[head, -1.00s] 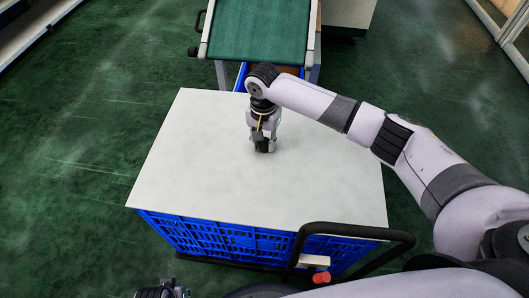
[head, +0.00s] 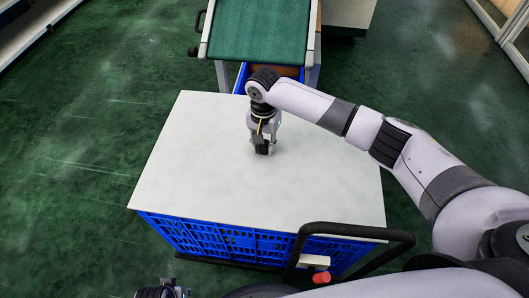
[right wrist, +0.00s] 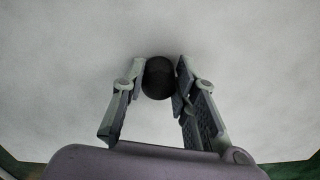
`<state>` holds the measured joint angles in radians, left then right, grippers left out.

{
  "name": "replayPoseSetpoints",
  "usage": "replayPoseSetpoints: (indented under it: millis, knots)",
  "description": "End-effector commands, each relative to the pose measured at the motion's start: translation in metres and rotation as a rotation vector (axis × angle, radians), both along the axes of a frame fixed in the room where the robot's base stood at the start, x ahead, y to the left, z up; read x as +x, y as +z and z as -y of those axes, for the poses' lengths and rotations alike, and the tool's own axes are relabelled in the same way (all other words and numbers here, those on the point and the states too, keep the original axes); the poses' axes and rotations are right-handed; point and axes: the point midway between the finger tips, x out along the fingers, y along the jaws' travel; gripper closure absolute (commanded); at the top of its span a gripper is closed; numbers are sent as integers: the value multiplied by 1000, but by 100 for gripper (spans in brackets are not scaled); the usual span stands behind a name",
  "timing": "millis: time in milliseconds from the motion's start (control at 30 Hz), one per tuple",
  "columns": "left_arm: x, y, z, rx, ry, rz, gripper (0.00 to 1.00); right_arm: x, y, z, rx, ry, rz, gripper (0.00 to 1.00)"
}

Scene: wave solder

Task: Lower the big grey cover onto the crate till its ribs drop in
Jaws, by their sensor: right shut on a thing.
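The big grey cover (head: 215,165) is a flat pale panel over the blue crate (head: 215,237) in the head view. It lies roughly square over the crate and hides its top. My right gripper (head: 263,147) is over the cover's middle, shut on its black knob. The knob (right wrist: 158,78) shows between the two fingers in the right wrist view. The cover's ribs are hidden beneath it, and I cannot tell whether its edge touches the crate rim. My left gripper (head: 165,291) is only partly in view at the bottom edge, away from the cover.
A cart handle (head: 350,232) with a red knob (head: 321,277) stands at the crate's near right side. A conveyor with a green belt (head: 258,30) is beyond the crate. The green floor (head: 70,150) to the left is clear.

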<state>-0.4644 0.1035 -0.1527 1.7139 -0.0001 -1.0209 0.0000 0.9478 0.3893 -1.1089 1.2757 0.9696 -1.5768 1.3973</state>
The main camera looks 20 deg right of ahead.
Motion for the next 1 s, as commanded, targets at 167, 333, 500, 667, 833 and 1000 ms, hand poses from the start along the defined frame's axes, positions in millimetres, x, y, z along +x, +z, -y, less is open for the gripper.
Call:
replayPoseSetpoints:
  millis: [167,333,500,667,833,1000]
  knots:
    - [1,1,0,-1,0,3,69,0,-1,0,2,0,1,100]
    - [1,1,0,-1,0,3,69,0,-4,0,1,0,1,100]
    - [1,0,0,-1,0,3,69,0,-4,0,1,0,1,72]
    - [1,0,0,-1,0,3,69,0,-4,0,1,0,1,61]
    - [1,0,0,0,0,2,69,0,-4,0,0,0,0,50]
    - [1,0,0,0,0,2,69,0,-4,0,0,0,0,50]
